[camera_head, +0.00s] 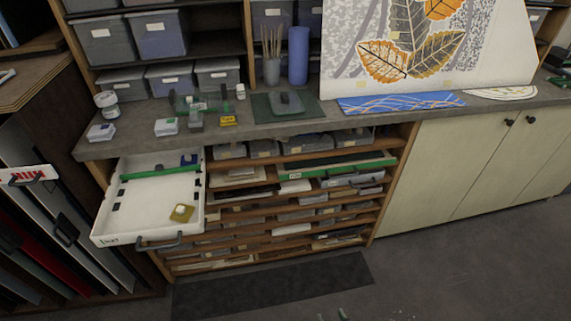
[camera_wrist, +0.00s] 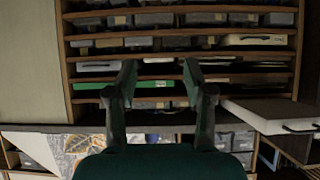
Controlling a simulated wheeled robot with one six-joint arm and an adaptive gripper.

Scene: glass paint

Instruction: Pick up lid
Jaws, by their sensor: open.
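No thing is plainly marked as the lid. A flat grey piece with a raised middle (camera_head: 287,102) lies on a dark green mat (camera_head: 262,115) on the worktop. A small yellowish piece with a dark patch (camera_head: 181,213) lies in the open white drawer (camera_head: 128,205); I cannot tell whether either is the lid. In the wrist view my gripper (camera_wrist: 159,75) is open with nothing between its fingers. It faces the shelf rack from some distance, and that picture appears upside down. The white drawer shows there at the right (camera_wrist: 270,108).
The drawer sticks out left of the shelf rack (camera_head: 290,207). Small white boxes, a jar (camera_head: 107,104) and a yellow item (camera_head: 228,121) stand on the worktop (camera_head: 145,110). A blue cylinder (camera_head: 298,55) stands at the back. The floor (camera_head: 430,275) at the right is clear.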

